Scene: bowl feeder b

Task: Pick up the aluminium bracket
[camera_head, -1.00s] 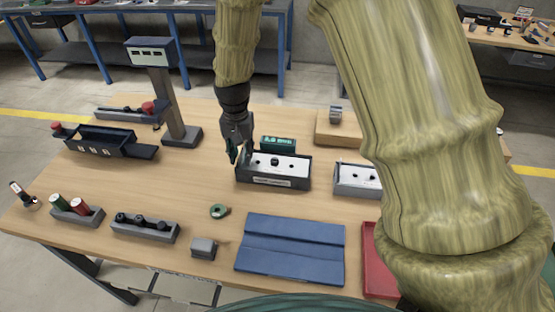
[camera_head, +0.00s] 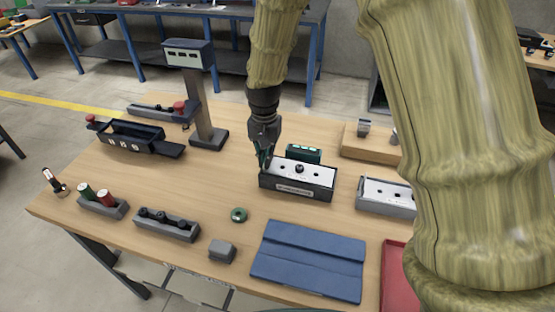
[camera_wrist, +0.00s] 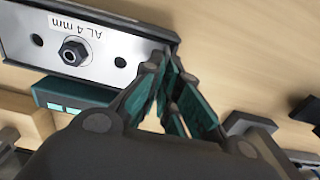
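The aluminium bracket appears to be the pale flat plate (camera_head: 314,174) with round holes and a dark nut or knob in its middle. It lies in a dark open-topped tray (camera_head: 295,189) with a label on its front. In the wrist view the plate (camera_wrist: 113,70) is marked "AL 4 mm". My gripper (camera_head: 264,166) points down at the tray's left end. In the wrist view its teal-padded fingers (camera_wrist: 165,62) are a narrow gap apart, with their tips beside the plate's end. Contact cannot be made out. Nothing shows held between the fingers.
A teal display box (camera_head: 304,153) stands right behind the tray. A grey tray (camera_head: 385,205) with a similar plate stands at its right, and a wooden block (camera_head: 368,149) behind. A post with a display (camera_head: 197,95) stands left. A blue mat (camera_head: 308,260) lies in front.

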